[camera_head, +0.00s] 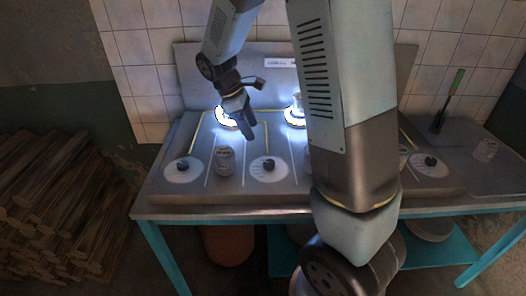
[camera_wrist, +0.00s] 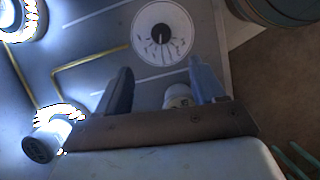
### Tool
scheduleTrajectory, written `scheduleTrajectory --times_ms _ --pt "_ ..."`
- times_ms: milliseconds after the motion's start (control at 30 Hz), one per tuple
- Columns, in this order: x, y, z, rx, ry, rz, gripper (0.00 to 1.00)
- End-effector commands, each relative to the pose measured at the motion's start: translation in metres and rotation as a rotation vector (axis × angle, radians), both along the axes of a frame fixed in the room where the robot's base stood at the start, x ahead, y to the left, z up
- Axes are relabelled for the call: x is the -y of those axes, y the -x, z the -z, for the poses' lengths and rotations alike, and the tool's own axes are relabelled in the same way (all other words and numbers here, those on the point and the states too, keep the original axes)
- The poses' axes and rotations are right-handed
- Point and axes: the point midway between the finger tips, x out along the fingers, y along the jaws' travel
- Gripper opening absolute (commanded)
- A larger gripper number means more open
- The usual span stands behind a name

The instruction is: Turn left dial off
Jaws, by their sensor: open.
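The left dial (camera_head: 183,168) is a dark knob on a round white plate at the left front of the metal stove top. A second, similar dial (camera_head: 268,167) sits to its right. My gripper (camera_head: 247,133) is open and empty above the stove, behind and between these dials, pointing down. In the wrist view a dark dial knob (camera_wrist: 160,40) on a white marked plate shows beyond my spread fingers (camera_wrist: 160,88). It looks like the second dial, but I cannot be sure. The knobs' exact settings are too small to read in the head view.
A pale can (camera_head: 224,161) stands between the two dials. My arm hides the stove's middle. Another dial (camera_head: 430,164) is at right.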

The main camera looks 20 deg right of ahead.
Motion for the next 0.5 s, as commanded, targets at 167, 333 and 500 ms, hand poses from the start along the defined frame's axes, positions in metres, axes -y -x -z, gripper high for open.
scheduleTrajectory --times_ms 167,333,500 --pt "-0.003 0.008 0.0 -0.003 0.0 -0.107 0.69" --pt "-0.001 0.01 0.005 -0.005 0.0 -0.131 0.69" --pt "0.008 0.013 0.025 -0.007 0.001 -0.129 0.69"
